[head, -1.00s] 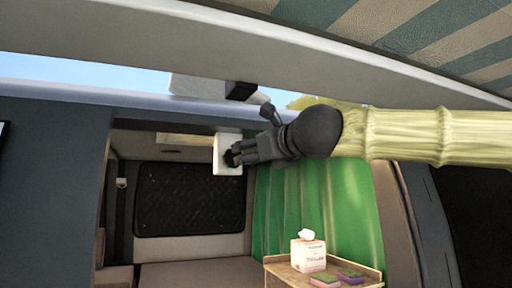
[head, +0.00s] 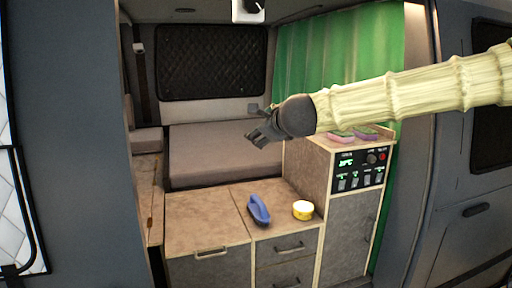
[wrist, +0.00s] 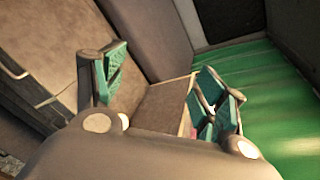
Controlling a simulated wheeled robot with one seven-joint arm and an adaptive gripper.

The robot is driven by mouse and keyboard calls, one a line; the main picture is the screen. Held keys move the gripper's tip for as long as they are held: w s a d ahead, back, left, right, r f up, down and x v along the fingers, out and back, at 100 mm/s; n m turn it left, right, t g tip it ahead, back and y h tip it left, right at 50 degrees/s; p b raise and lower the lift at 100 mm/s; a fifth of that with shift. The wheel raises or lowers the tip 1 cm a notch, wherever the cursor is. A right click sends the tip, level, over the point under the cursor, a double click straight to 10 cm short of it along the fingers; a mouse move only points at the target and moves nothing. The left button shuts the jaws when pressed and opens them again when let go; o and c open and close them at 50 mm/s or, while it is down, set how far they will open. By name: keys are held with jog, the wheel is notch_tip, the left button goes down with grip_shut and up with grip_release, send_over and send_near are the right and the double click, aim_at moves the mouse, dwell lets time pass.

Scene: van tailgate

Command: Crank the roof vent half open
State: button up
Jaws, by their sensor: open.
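The white box with a round black crank knob (head: 250,8) is cut by the top edge of the head view. The roof vent itself does not show in the current views. My gripper (head: 256,139) is below the knob, well apart from it, in front of the bench seat. In the wrist view my gripper (wrist: 160,88) has its two green-padded fingers spread wide, with nothing between them.
A wooden cabinet top (head: 200,215) holds a blue brush (head: 258,210) and a yellow-white tub (head: 303,210). A taller unit with a control panel (head: 360,168) stands at right, under my forearm. A green curtain (head: 330,50) hangs behind.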

notch_tip(320, 180, down, 30)
jog(key=s+d+n+g+h+b, duration=0.1)
jog(key=s+n+g+h, duration=0.15)
jog(key=n, duration=0.35)
jog(key=s+d+f+n+g, duration=0.1)
jog(key=s+f+n, duration=0.15)
jog(key=f, duration=0.45)
jog(key=s+d+f+n+g+b, duration=0.1)
jog(key=s+d+f, duration=0.1)
jog(key=s+f, duration=0.35)
jog(key=s+d+f+n+g, duration=0.1)
jog(key=s+f+g, duration=0.1)
jog(key=f, duration=0.7)
jog(key=s+d+f+n+g+b, duration=0.1)
jog(key=s+d+f+n, duration=0.2)
jog(key=s+f, duration=0.5)
jog(key=s+d+f+n+g, duration=0.2)
jog(key=s+d+f+n, duration=0.15)
jog(key=s+f, duration=0.55)
jog(key=s+d+f+n+g+h, duration=0.1)
jog(key=s+d+f+n+g, duration=0.1)
jog(key=s, duration=0.8)
jog(key=s+d+f+n+g+h+b, duration=0.1)
jog(key=s+d+f+n, duration=0.2)
jog(key=s, duration=0.7)
jog(key=d+f, duration=0.2)
jog(key=d, duration=0.2)
jog(key=shift+s+f+n+g, duration=0.2)
jog(key=shift+f+n+g, duration=0.15)
jog(key=shift+n, duration=0.05)
